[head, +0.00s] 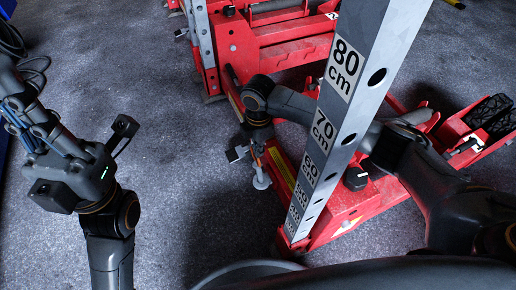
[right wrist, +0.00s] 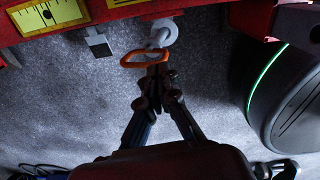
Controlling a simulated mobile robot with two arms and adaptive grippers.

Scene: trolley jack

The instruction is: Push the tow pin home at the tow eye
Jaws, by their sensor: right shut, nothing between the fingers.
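The tow pin shows in the right wrist view as an orange loop handle (right wrist: 146,58) below a pale grey round tow eye (right wrist: 163,32) at the red frame's edge. In the head view the pale tow eye (head: 261,181) hangs low beside the red frame. My right gripper (right wrist: 156,72) is shut and empty, its fingertips at the orange loop; whether they touch it I cannot tell. In the head view my right gripper (head: 258,146) is small, above the tow eye. How deep the pin sits is hidden. My left gripper (head: 25,115) is at the left, far from the pin; its fingertips are unclear.
A tall grey post with centimetre marks (head: 352,105) stands in front of my right arm. The red trolley jack (head: 345,215) spreads behind it. A yellow scale (right wrist: 50,18) and a grey plate (right wrist: 98,43) are near the pin. Speckled floor (head: 190,190) is clear between my arms.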

